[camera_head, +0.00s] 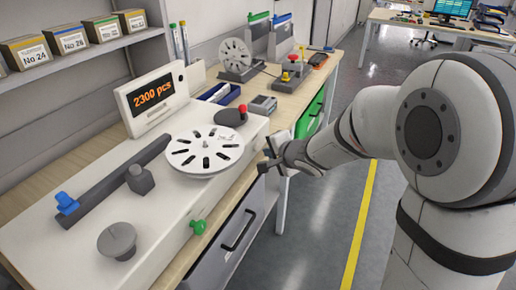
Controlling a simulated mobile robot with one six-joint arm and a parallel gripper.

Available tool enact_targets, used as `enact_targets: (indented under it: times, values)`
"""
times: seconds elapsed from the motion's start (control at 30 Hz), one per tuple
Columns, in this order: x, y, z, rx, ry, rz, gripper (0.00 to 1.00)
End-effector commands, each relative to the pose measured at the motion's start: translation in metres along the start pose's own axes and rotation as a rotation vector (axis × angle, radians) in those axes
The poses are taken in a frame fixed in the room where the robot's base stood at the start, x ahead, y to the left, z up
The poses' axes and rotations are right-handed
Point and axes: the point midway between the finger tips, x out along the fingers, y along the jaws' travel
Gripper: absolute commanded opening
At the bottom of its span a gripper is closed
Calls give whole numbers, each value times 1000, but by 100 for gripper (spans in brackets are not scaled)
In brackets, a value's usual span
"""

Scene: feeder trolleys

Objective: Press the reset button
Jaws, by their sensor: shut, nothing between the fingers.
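A white counting machine (165,225) lies along the bench, with a display (152,98) reading "2300 pcs" in orange. A green button (198,227) sticks out of its front face. A small red knob (242,109) stands on a dark round base (231,119) behind the white slotted disc (204,150). No label tells which one is the reset button. My gripper (264,161) is shut and empty, just right of the disc near the machine's front right end. It is apart from the green button, which lies to its lower left.
A grey rail with a blue end (67,203), a grey block (140,179) and a grey round knob (117,240) sit on the machine. Boxes (72,37) stand on a shelf at upper left. A drawer (238,240) is below the bench. The aisle floor (320,215) at right is clear.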

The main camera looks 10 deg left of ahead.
Motion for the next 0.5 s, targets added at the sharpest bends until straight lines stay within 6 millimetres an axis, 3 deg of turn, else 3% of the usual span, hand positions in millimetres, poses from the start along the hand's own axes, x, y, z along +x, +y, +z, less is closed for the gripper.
enact_targets:
  times: [0.5]
  values:
    - [6, -4, 5, -1, 0, 0, 0]
